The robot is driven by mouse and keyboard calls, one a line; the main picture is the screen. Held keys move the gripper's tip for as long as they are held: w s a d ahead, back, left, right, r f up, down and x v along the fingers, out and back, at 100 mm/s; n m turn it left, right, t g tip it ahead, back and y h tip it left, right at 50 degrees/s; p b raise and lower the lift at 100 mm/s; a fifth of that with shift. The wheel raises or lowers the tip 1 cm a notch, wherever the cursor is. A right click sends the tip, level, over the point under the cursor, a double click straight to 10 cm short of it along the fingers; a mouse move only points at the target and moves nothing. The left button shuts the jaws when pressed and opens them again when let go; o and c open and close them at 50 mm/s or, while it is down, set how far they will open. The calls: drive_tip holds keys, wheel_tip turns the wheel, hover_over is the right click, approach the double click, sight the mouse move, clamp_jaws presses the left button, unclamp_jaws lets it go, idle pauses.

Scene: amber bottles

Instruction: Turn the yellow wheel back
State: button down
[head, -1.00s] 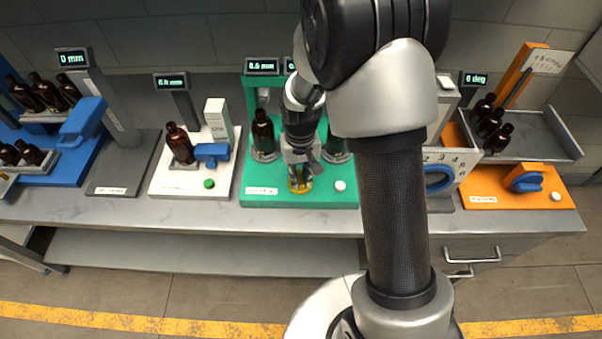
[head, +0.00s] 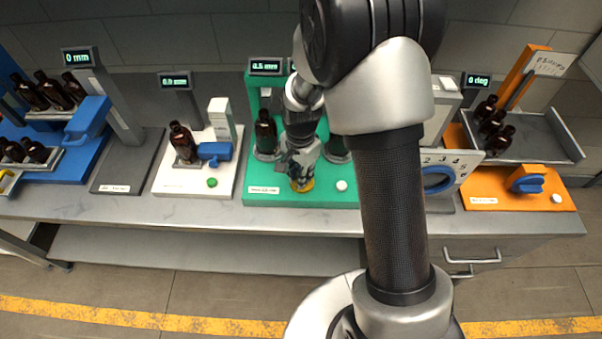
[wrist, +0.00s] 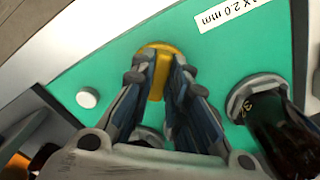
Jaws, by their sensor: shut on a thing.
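The yellow wheel (head: 302,185) sits at the front of the green station (head: 262,191), partly hidden below my gripper in the head view. In the wrist view the yellow wheel (wrist: 161,52) shows a raised bar between my fingertips. My gripper (head: 301,170) points down over it, and in the wrist view my gripper (wrist: 158,76) has a finger on each side of the bar, shut on it. An amber bottle (head: 265,132) stands on the green station behind and left of the wheel. The station's display (head: 266,66) reads about 2.5 mm, though blurred.
A white button (head: 342,186) is right of the wheel. A white station (head: 170,181) with a blue handle and green button is left. An orange station (head: 479,198) is right. My arm hides part of the bench between.

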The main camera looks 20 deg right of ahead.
drive_tip(key=m, duration=0.4)
drive_tip(key=shift+w+m, duration=0.15)
drive_tip(key=shift+m, duration=0.15)
drive_tip(key=shift+w+m, duration=0.15)
drive_tip(key=shift+m, duration=2.35)
drive_tip(key=c, duration=1.6)
unclamp_jaws()
drive_tip(key=shift+o, duration=0.2)
drive_tip(key=shift+r, duration=0.15)
wheel_tip(320, 180, up, 12)
